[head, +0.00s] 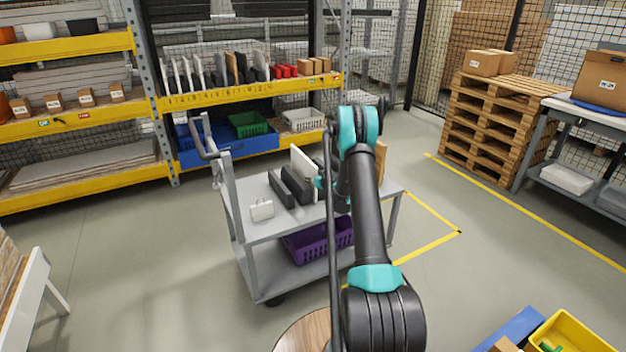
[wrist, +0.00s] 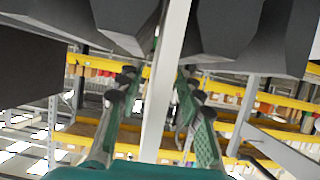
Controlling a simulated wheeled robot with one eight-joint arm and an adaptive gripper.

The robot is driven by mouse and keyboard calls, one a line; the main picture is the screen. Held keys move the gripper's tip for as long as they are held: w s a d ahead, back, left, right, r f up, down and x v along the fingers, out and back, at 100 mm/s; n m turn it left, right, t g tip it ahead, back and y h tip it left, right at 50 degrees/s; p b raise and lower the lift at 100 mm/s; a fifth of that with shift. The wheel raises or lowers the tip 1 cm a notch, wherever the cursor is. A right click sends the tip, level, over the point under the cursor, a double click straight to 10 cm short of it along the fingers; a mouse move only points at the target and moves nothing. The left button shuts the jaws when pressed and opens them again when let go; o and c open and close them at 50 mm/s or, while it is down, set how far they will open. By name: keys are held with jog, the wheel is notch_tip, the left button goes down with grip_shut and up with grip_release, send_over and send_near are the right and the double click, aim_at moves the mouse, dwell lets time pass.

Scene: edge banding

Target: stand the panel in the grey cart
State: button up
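The grey cart (head: 245,225) stands in the middle of the head view, with dark upright blocks (head: 281,189) on its top deck. A white panel (head: 303,162) stands upright beside and behind these blocks, partly hidden by them and by my arm. My gripper (head: 321,184) is at the panel, mostly hidden by my arm in the head view. In the wrist view the panel (wrist: 167,80) shows as a narrow white strip between my fingers (wrist: 168,72), which close on both its sides. Dark blocks (wrist: 235,30) lie just beyond. Whether the panel's lower edge touches the deck is hidden.
A small white tag-like object (head: 262,210) is on the deck's front left. A purple basket (head: 312,243) is on the lower shelf. A brown board edge (head: 381,160) shows right of my arm. Yellow-edged shelving (head: 250,92) stands behind; pallets (head: 497,120) stand right.

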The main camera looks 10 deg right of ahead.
jog(key=v, duration=1.2)
jog(key=s+a+r+g, duration=0.2)
jog(key=s+a+r, duration=0.35)
jog(key=s, duration=0.45)
jog(key=s+a+r+g, duration=0.3)
jog(key=s+a+r, duration=0.25)
jog(key=s, duration=0.45)
jog(key=s+f+m+g+h, duration=0.1)
jog(key=s+m+g+h, duration=0.2)
jog(key=s, duration=2.6)
jog(key=shift+s+d+f+g, duration=0.2)
jog(key=shift+s+d+g, duration=0.05)
jog(key=shift+d+g, duration=0.2)
